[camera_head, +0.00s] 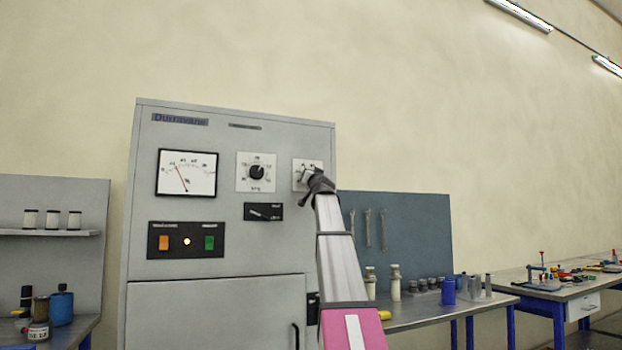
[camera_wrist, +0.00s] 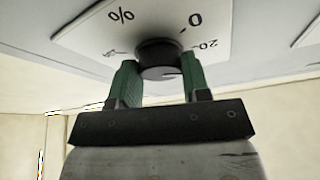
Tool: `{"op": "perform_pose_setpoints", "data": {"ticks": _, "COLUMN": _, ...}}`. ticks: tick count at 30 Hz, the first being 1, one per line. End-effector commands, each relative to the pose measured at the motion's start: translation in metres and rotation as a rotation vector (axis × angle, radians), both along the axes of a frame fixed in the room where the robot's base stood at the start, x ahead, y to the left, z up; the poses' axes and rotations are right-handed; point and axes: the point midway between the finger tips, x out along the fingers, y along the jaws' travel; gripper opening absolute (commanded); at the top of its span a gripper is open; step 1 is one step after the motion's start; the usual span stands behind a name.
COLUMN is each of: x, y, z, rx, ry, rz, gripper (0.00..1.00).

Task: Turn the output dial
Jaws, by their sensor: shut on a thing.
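A grey control cabinet (camera_head: 225,115) stands in the head view. Its right dial plate (camera_head: 300,165) is white and mostly covered by my arm and gripper. In the wrist view this plate (camera_wrist: 100,35) carries a % mark and the numbers 0 and 20. My gripper (camera_wrist: 160,78) has its two green fingers on either side of the dark round dial knob (camera_wrist: 160,53) and is shut on it. In the head view my gripper (camera_head: 313,181) is at the panel, and the knob is hidden there. The direction of the knob's pointer is not clear.
Left of the held dial is another black dial (camera_head: 256,172) on a white plate, with a needle meter (camera_head: 187,172) beyond it. Below are a black switch (camera_head: 263,212), an orange button (camera_head: 164,243) and a green button (camera_head: 209,243). A workbench (camera_head: 420,312) stands at right.

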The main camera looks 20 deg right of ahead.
Motion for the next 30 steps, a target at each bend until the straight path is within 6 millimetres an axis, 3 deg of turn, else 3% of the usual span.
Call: {"op": "perform_pose_setpoints", "data": {"ticks": 30, "x": -0.0001, "y": 0.0034, "z": 0.0022, "rx": 0.594, "ry": 0.02, "rz": 0.001, "gripper": 0.19}}
